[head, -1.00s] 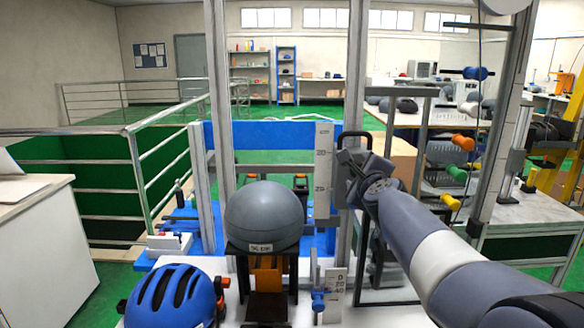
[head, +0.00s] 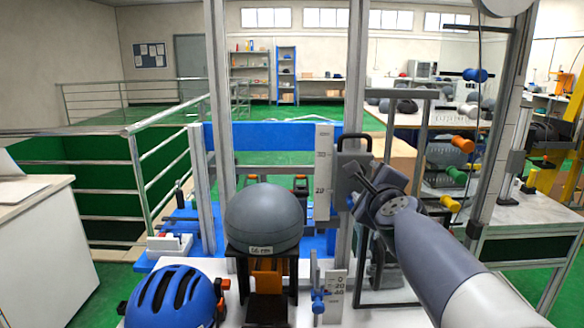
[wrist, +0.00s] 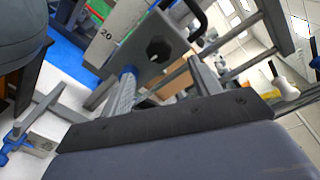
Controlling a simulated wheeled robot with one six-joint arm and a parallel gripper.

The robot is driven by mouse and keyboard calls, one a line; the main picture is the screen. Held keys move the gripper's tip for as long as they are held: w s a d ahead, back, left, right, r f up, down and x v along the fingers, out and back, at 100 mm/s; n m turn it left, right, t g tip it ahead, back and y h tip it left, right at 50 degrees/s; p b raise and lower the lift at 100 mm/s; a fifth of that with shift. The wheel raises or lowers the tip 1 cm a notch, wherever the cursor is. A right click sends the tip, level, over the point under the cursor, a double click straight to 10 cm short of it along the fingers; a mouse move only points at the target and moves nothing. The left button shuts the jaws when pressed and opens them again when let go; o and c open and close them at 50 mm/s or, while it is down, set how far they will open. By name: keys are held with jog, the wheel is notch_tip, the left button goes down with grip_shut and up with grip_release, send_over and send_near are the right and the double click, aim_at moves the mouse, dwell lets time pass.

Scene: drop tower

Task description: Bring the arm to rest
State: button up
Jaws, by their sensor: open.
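My gripper (head: 363,187) is at the right of the drop tower in the head view, in front of its right post. Its jaws are open with nothing between them. My arm reaches in from the lower right. The grey headform (head: 264,218) sits on its black stand to the left of my gripper, apart from it. In the wrist view, a grey block with a dark hexagonal hole (wrist: 157,48) is close ahead, beside the white scale. The edge of the headform (wrist: 22,30) shows at the upper left.
A blue helmet (head: 172,297) lies on the white table at lower left. The tower's posts (head: 355,90) and a black-handled carriage (head: 352,148) stand close to my gripper. Orange, green and yellow knobs (head: 462,144) are to the right. A white counter (head: 45,240) is at far left.

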jog(key=w+n+t+h+p, duration=0.1)
jog(key=w+n+h+p, duration=0.1)
jog(key=w+n+p, duration=0.5)
jog(key=n+p, duration=0.5)
jog(key=n, duration=0.4)
jog(key=shift+a+f+n, duration=0.25)
jog(key=shift+f+n, duration=0.05)
jog(key=shift+n, duration=0.1)
jog(key=shift+a+f, duration=0.1)
dwell(0.4)
